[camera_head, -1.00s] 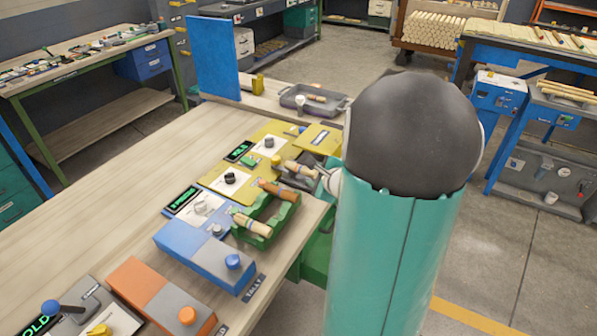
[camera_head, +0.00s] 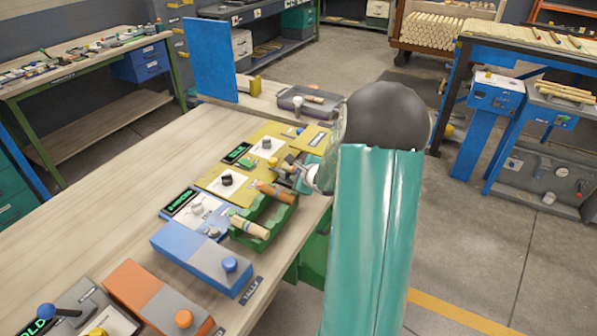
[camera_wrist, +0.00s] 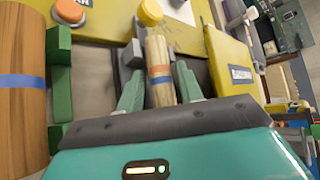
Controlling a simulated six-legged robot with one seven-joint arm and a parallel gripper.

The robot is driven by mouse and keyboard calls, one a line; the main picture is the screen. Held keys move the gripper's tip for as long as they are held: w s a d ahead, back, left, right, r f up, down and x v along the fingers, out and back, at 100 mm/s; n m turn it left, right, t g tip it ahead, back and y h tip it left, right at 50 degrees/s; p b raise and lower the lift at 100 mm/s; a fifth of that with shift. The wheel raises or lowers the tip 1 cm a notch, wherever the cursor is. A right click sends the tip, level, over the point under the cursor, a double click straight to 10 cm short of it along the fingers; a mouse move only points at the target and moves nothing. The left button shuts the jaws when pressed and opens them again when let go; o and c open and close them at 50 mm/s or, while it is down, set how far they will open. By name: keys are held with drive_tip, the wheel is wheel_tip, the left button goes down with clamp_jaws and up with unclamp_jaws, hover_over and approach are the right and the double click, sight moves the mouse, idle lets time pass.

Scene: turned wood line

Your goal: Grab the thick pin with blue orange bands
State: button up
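A pale wooden pin with an orange band and a blue band (camera_wrist: 160,82) lies in a grey holder, between the two green fingers of my gripper (camera_wrist: 159,74) in the wrist view. The fingers are open, one on each side, with a narrow gap showing at each tip. In the head view my gripper (camera_head: 300,178) is at the bench's right edge, and my arm partly hides it. A brown pin with a blue band (camera_wrist: 22,110) is at the left of the wrist view. A pale banded pin (camera_head: 250,227) lies in the green cradle (camera_head: 268,222) in the head view.
A yellow box (camera_wrist: 231,68) stands right of the grey holder. Blue-grey (camera_head: 203,258) and orange-grey (camera_head: 160,297) boxes with knobs stand nearer on the bench. A grey tray (camera_head: 311,102) is farther back. The bench's left side (camera_head: 100,215) is bare.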

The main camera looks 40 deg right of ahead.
drive_tip(key=c, duration=0.7)
drive_tip(key=shift+c, duration=0.2)
drive_tip(key=shift+r, duration=0.15)
